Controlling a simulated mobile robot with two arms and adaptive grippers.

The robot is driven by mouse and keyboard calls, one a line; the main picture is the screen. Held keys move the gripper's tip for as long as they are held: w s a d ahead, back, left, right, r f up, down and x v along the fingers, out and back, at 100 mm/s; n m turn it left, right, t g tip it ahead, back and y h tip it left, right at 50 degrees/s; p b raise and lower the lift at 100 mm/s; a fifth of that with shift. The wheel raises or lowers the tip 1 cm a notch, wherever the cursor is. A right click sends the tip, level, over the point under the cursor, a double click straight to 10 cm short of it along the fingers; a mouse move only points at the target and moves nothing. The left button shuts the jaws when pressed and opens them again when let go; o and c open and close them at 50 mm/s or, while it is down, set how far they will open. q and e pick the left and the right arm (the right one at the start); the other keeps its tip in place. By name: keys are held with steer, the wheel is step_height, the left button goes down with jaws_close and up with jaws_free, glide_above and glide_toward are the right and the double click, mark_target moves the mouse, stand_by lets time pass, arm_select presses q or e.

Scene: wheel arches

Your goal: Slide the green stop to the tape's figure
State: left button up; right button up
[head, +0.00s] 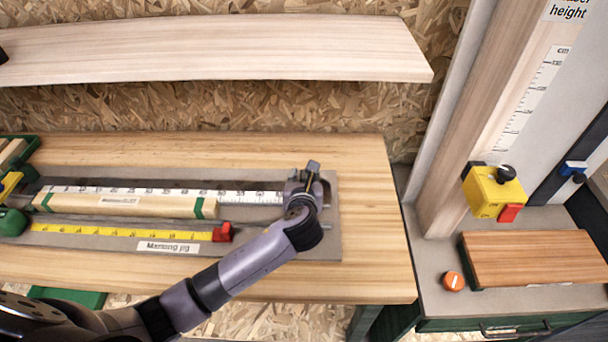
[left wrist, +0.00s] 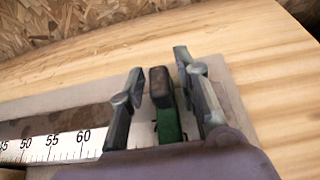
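The green stop (left wrist: 168,125), with a dark block on top, stands at the right end of the jig in the left wrist view. My left gripper (left wrist: 165,88) has one finger on each side of the stop, with gaps visible. In the head view my left gripper (head: 312,168) covers the stop. The white scale (left wrist: 60,142) runs left from there, with 50, 55 and 60 readable. The yellow tape (head: 120,233) lies along the jig's front with a red piece (head: 222,232) at its right end. Its figures are too small to read.
A wooden bar (head: 130,204) with green bands lies between scale and tape on the grey jig plate (head: 325,245). A long board (head: 220,48) is above. At right are an upright ruler (head: 535,95), a yellow block (head: 492,192) and an orange disc (head: 453,281).

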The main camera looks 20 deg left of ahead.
arm_select(q)
jaws_close()
stand_by(0.6)
